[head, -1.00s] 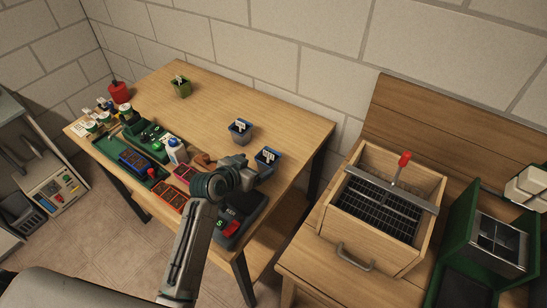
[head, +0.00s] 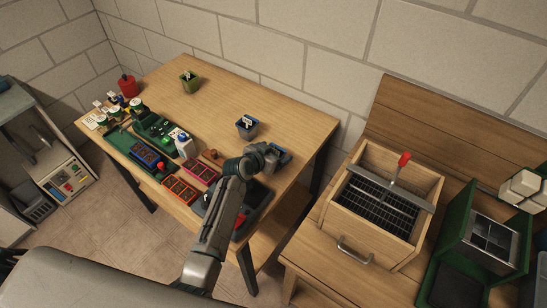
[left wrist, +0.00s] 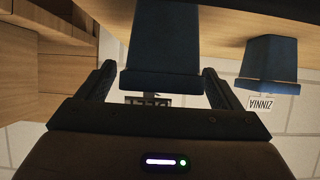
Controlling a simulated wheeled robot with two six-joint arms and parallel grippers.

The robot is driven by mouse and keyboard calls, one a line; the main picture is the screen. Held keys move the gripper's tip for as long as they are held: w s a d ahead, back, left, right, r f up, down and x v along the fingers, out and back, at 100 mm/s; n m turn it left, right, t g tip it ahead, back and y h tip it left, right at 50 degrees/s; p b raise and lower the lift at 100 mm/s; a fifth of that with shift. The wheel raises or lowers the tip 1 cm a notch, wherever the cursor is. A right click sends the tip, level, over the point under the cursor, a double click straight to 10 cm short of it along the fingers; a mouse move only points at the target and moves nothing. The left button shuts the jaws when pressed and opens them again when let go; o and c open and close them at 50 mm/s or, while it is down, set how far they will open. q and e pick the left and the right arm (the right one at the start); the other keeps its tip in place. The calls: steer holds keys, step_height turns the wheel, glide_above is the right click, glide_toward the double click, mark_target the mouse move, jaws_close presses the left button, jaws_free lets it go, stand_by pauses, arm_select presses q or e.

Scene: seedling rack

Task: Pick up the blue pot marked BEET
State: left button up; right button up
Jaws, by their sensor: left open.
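The blue pot marked BEET (left wrist: 163,45) shows large and upside down in the left wrist view. Its tag is upside down and partly hidden, and appears to read BEET. My left gripper (left wrist: 160,78) is open, with one finger on each side of this pot; I cannot tell whether they touch it. In the head view my left gripper (head: 278,158) is at the right part of the table and mostly hides the pot. A second blue pot, with a ZINNIA tag (left wrist: 268,62), stands beside it; it also shows in the head view (head: 246,129). My right gripper is not in view.
A green pot (head: 189,84) and a red container (head: 128,86) stand farther back on the wooden table (head: 215,95). Trays and small items crowd its left and front side. A wooden box (head: 385,215) stands on the bench at right. The table's back middle is clear.

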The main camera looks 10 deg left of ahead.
arm_select(q)
steer(key=c, duration=1.2)
